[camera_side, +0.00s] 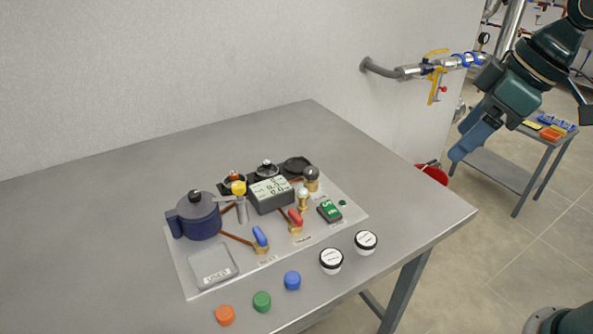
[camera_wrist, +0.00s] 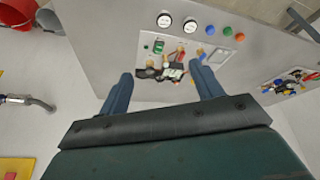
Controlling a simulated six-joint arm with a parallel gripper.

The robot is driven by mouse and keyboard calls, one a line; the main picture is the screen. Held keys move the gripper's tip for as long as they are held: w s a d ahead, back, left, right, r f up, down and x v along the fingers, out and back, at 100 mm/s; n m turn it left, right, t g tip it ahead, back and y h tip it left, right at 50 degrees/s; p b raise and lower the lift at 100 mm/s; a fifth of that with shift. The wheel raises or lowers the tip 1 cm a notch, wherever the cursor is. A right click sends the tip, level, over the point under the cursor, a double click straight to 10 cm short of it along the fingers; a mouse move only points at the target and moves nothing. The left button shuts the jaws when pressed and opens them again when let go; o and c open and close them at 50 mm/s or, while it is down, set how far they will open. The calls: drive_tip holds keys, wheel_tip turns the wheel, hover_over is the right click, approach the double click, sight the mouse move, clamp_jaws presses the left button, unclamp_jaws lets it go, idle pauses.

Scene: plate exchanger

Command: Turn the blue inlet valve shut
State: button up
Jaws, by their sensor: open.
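The blue inlet valve (camera_side: 260,237) has a blue handle on a brass body. It sits near the front edge of the instrument plate on the table, at the end of a copper pipe. A small blue shape that looks like its handle shows in the wrist view (camera_wrist: 201,54), near the right finger's tip. My gripper (camera_side: 461,152) is up to the right of the table, well apart from the valve. In the wrist view my gripper (camera_wrist: 160,73) is open, with nothing between its fingers. Whether the valve stands open or shut is hard to tell.
A red-handled valve (camera_side: 296,219) stands beside the blue one. Around them are a dark blue pot (camera_side: 197,216), a grey display box (camera_side: 270,194) and a green-faced meter (camera_side: 329,210). Coloured caps and two white-topped jars (camera_side: 331,260) line the front. The table's left side is clear.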

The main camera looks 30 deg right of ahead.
drive_tip(key=w+a+n+g+y, duration=0.1)
drive_tip(key=w+a+n, duration=0.2)
drive_tip(key=w+a, duration=0.3)
drive_tip(key=n+g+y, duration=0.2)
drive_tip(key=n+g, duration=0.1)
drive_tip(key=n, duration=0.7)
hover_over(259, 232)
drive_tip(key=d, duration=0.6)
wheel_tip(259, 232, down, 12)
drive_tip(key=shift+a+f, duration=0.1)
drive_tip(key=shift+f, duration=0.05)
drive_tip(key=shift+f, duration=0.15)
drive_tip(key=x, duration=1.3)
drive_tip(key=shift+s+f, duration=0.25)
drive_tip(key=shift+f, duration=0.05)
drive_tip(key=c, duration=1)
